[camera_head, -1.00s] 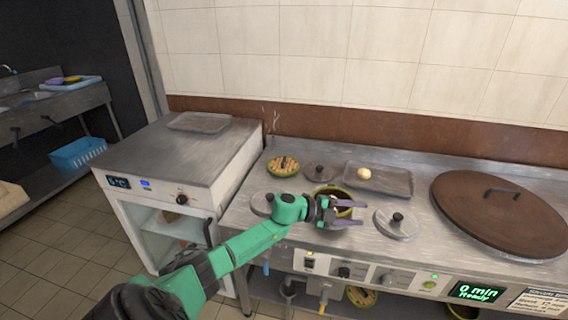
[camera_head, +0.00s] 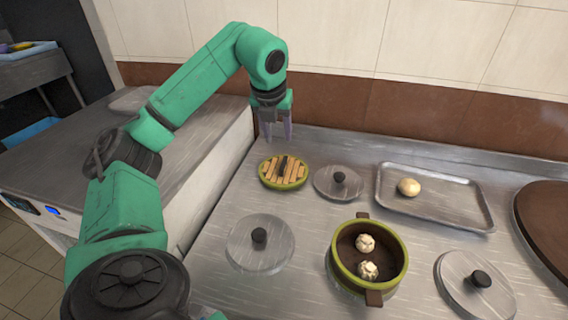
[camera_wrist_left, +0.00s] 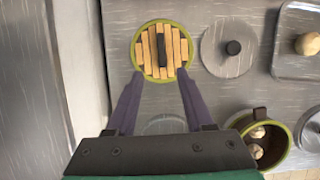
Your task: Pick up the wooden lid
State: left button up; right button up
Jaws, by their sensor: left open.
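The wooden lid (camera_head: 284,172) has pale slats, a green rim and a dark bar handle. It lies flat on the steel counter, left of a small metal lid. In the left wrist view the wooden lid (camera_wrist_left: 162,52) shows just beyond the fingertips, roughly centred between them. My left gripper (camera_head: 277,132) points down behind the lid in the head view, above the counter and apart from the lid. Its two purple fingers are open with nothing between them; they also show in the left wrist view (camera_wrist_left: 158,84). My right gripper does not show.
A green-rimmed pot (camera_head: 343,252) holds two buns. Metal lids (camera_head: 325,182), (camera_head: 259,254) and (camera_head: 462,290) lie around it. A tray (camera_head: 440,205) with one bun (camera_head: 409,187) is at right, beside a large brown lid (camera_head: 548,225). The counter left of the pot has some free room.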

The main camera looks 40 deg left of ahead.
aim_at(283, 163)
pick_arm(q)
jog(key=x, duration=1.4)
jog(key=shift+s+d+b, duration=0.1)
jog(key=shift+d+b, duration=0.15)
jog(key=shift+b, duration=0.15)
grip_shut()
